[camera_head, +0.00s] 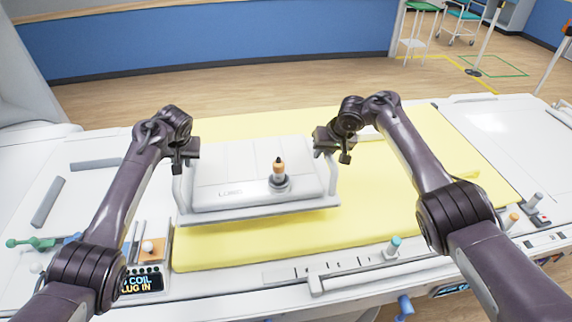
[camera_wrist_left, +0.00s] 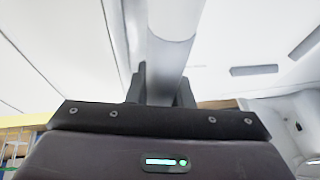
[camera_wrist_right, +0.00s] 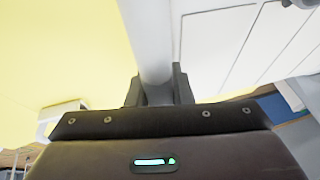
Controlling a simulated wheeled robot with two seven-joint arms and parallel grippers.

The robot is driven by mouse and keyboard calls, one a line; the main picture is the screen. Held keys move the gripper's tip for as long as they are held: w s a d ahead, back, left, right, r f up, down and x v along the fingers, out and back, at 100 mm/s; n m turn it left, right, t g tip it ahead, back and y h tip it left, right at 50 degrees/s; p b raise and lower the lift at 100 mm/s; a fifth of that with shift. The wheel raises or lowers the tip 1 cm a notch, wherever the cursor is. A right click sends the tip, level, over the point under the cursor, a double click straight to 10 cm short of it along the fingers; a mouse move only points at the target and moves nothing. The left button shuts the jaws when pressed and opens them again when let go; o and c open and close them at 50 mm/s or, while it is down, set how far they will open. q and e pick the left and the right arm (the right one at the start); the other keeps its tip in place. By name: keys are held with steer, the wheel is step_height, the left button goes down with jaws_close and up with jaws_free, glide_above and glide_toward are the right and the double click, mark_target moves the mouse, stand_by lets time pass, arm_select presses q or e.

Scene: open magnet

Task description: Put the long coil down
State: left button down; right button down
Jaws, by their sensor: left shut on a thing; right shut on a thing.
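The long coil (camera_head: 225,180) is a white panel with a bar handle at each end and a dark-tipped, orange-banded plug standing on a grey base (camera_head: 279,182). It is over the yellow mat (camera_head: 370,225); I cannot tell whether it touches the mat. My left gripper (camera_head: 186,160) is shut on its left handle, a white bar between the fingers in the left wrist view (camera_wrist_left: 170,60). My right gripper (camera_head: 338,148) is shut on its right handle, which also shows in the right wrist view (camera_wrist_right: 150,45). The coil looks roughly level.
The white table (camera_head: 50,165) has grey strips (camera_head: 47,202) at left. A teal-topped peg (camera_head: 395,245) stands at the front edge. Yellow mat is bare right of the coil.

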mark_target(185, 177)
arm_select(q)
steer(key=shift+w+f, duration=0.1)
steer(key=shift+w, duration=0.05)
arm_select(e)
steer(key=shift+w+a+f, duration=0.1)
steer(key=shift+w+a, duration=0.05)
steer(key=shift+w, duration=0.05)
arm_select(q)
steer(key=shift+a, duration=0.15)
arm_select(e)
steer(key=shift+s, duration=0.1)
